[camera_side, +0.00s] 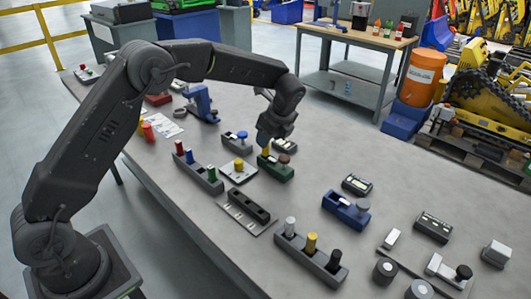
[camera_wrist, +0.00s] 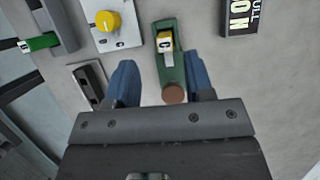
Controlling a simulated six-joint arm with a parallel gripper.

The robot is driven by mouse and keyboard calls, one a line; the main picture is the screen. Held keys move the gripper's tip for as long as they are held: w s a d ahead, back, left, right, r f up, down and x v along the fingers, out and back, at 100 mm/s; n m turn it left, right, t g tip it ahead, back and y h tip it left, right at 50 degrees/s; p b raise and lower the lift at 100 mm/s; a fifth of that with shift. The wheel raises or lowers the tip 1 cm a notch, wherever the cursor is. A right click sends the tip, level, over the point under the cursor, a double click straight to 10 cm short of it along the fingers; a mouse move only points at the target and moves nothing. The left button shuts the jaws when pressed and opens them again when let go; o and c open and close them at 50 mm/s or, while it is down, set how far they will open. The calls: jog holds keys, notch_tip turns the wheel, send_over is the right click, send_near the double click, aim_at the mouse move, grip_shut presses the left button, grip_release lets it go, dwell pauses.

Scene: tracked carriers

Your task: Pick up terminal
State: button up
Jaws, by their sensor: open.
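No object in view is labelled as the terminal, so I cannot tell for sure which one it is. A green carrier (camera_side: 276,173) lies below my gripper (camera_side: 268,138) in the side view. It also shows in the wrist view (camera_wrist: 170,62), holding a small yellow-topped block with a white face (camera_wrist: 166,42) and a brown round knob (camera_wrist: 174,94). My gripper's blue fingers (camera_wrist: 160,72) are apart, one on each side of the green carrier in the picture. Nothing is between them in a grasp. Whether they touch the carrier is not clear.
A white plate with a yellow knob (camera_side: 239,168) lies close left of the green carrier. A blue carrier (camera_side: 346,210), a dark carrier with several cylinders (camera_side: 310,262) and a dark slotted plate (camera_side: 247,211) are nearby. A dark display box (camera_wrist: 240,16) is at upper right.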

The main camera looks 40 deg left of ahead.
aim_at(265, 154)
jog(key=shift+w+x, duration=0.15)
jog(key=shift+x, duration=1.2)
jog(key=shift+w+x, duration=0.15)
jog(key=shift+x, duration=1.25)
jog(key=shift+r, duration=0.1)
jog(key=shift+c, duration=0.3)
grip_shut()
